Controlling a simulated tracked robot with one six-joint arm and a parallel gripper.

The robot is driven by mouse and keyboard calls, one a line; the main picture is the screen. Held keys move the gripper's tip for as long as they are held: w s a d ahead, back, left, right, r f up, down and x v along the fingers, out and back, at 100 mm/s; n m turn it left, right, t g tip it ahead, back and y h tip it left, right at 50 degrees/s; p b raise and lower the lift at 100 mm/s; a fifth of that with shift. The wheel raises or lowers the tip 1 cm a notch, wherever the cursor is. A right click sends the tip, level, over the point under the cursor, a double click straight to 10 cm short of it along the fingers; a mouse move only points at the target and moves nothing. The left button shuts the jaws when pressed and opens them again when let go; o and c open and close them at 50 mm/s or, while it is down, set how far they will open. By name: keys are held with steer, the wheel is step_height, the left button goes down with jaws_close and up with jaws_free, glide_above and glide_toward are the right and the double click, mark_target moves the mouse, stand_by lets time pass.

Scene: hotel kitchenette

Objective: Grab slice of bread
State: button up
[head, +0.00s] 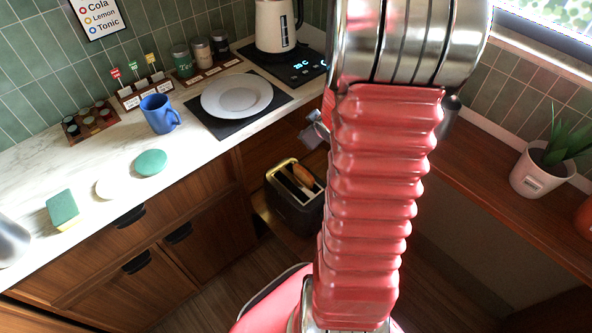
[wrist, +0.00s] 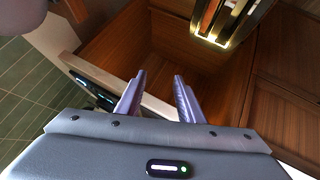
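A dark toaster (head: 292,209) with a light metal top stands low on a wooden surface below the counter. A browned slice of bread (head: 303,176) sticks up from one of its slots.
The marble counter holds a white plate (head: 237,95) on a dark mat, a blue mug (head: 159,114), a kettle (head: 277,26), two round coasters and a sponge (head: 62,209). A potted plant (head: 549,163) stands on the wooden ledge at right. The counter edge lies close to my gripper.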

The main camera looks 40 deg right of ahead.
steer(key=s+d+f+t+y, duration=0.25)
steer(key=s+f, duration=0.25)
steer(key=f, duration=0.6)
steer(key=t+y, duration=0.2)
steer(key=t, duration=0.1)
glide_toward(304, 172)
steer(key=s, duration=0.3)
steer(key=shift+w+d+m, duration=0.15)
steer(key=shift+d+m, duration=0.25)
steer(key=shift+d, duration=0.05)
steer(key=shift+x, duration=4.35)
steer(key=shift+x, duration=2.6)
steer(key=shift+a, duration=0.15)
